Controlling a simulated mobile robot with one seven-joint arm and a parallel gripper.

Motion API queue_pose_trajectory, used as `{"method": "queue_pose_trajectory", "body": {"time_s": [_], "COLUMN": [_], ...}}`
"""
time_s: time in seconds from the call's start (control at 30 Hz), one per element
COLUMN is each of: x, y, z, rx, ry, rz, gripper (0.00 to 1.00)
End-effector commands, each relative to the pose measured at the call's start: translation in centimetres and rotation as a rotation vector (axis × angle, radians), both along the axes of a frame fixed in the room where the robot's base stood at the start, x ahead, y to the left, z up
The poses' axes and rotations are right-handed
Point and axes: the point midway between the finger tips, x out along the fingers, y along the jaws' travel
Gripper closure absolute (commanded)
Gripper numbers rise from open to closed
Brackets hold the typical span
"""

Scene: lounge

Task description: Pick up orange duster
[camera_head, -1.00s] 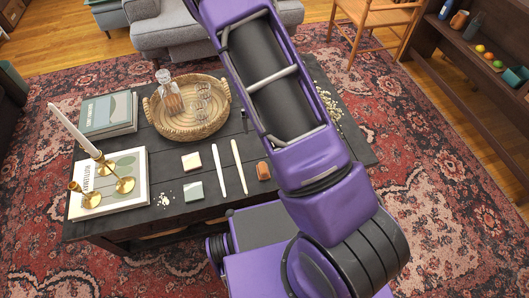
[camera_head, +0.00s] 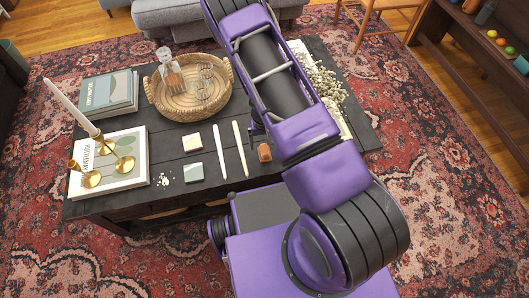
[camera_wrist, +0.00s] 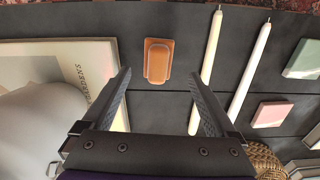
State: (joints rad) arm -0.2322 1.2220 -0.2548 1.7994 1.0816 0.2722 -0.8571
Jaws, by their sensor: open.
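The orange duster (camera_head: 264,152) is a small, rounded orange-brown block. It lies on the dark coffee table (camera_head: 218,198), right of two white candles and just left of my arm. In the wrist view the duster (camera_wrist: 158,61) lies ahead of my gripper, between the lines of its two fingers. My gripper (camera_wrist: 161,76) is open and empty, and its fingers do not enclose the duster. In the head view my arm hides most of the gripper.
Two loose white candles (camera_head: 219,151) lie beside the duster. A wicker tray (camera_head: 156,101) holds a decanter and glasses. Books and brass candlesticks stand at left. White flowers (camera_head: 325,85) and a book (camera_wrist: 60,62) are on the other side.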

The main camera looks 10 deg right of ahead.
Motion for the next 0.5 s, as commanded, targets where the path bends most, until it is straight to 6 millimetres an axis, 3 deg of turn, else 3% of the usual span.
{"method": "queue_pose_trajectory", "body": {"time_s": [0.3,0.5], "x": [-0.1,0.0], "y": [-0.3,-0.3], "z": [-4.5,-5.0], "rx": [-0.001,-0.001], "ry": [0.002,0.000], "rz": [0.000,-0.001], "gripper": [0.07,0.07]}}
